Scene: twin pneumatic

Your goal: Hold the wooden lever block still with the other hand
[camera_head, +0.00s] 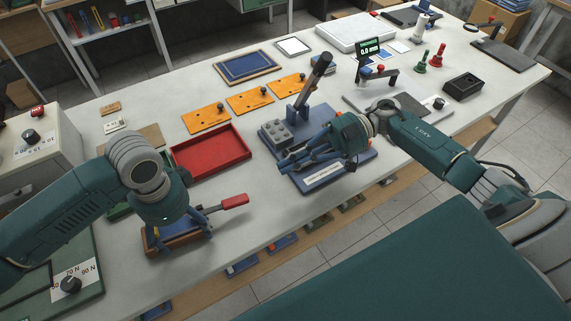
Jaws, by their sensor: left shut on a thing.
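The wooden lever block (184,241) is a brown block near the table's front edge at the lower left, with a lever ending in a red handle (234,201) that points right. My left gripper (180,234) comes down over the block from above and is shut on it, partly hiding its top.
A red tray (240,143) lies behind the wooden block. Orange plates (206,118) and a blue panel (247,67) lie farther back. A grey box with a knob (36,145) and a green dial unit (85,277) stand at the left. The table between block and fixture is clear.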

